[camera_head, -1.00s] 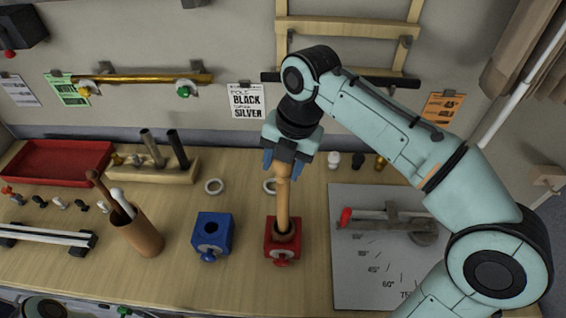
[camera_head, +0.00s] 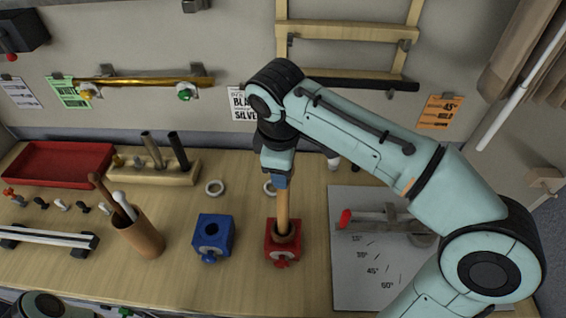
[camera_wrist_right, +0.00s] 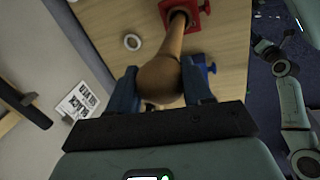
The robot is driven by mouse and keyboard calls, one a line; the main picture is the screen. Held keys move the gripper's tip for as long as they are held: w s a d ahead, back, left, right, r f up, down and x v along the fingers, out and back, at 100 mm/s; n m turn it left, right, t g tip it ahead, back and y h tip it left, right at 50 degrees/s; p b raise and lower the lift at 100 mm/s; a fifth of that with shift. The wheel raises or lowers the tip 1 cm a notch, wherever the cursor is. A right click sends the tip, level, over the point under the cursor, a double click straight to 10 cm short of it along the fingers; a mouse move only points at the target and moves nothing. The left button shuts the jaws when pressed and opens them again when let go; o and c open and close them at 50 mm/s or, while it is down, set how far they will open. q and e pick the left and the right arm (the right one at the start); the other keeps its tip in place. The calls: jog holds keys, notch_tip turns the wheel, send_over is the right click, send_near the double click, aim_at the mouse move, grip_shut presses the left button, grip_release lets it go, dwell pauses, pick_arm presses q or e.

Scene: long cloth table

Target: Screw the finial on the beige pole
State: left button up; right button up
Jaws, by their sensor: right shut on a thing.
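The beige pole (camera_head: 282,213) stands upright in the red block (camera_head: 284,252); in the wrist view it runs up into the red block (camera_wrist_right: 187,15). A rounded wooden finial (camera_wrist_right: 158,82) sits at the pole's top end, between the blue fingers of my right gripper (camera_wrist_right: 160,70). The fingers are shut on it. In the head view my right gripper (camera_head: 281,180) points down over the pole and hides the finial. The joint between finial and pole is not clear. My left arm (camera_wrist_right: 290,105) shows at the right of the wrist view; its fingers cannot be made out.
A blue block (camera_head: 213,236) stands left of the red block. A brown cup (camera_head: 138,235) with sticks is farther left, before a wooden holder (camera_head: 165,175) with poles. A red tray (camera_head: 57,162) lies back left. A grey angle board (camera_head: 350,275) is at right.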

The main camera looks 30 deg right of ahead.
jog(key=m, duration=0.4)
jog(key=shift+r, duration=0.15)
jog(key=o, duration=1.1)
jog(key=shift+c, duration=0.2)
jog(key=n, duration=0.7)
jog(key=shift+y, duration=0.3)
jog(key=n, duration=0.4)
jog(key=shift+t+y, duration=0.3)
jog(key=shift+y, duration=0.1)
jog(key=n, duration=0.4)
jog(key=shift+y, duration=0.3)
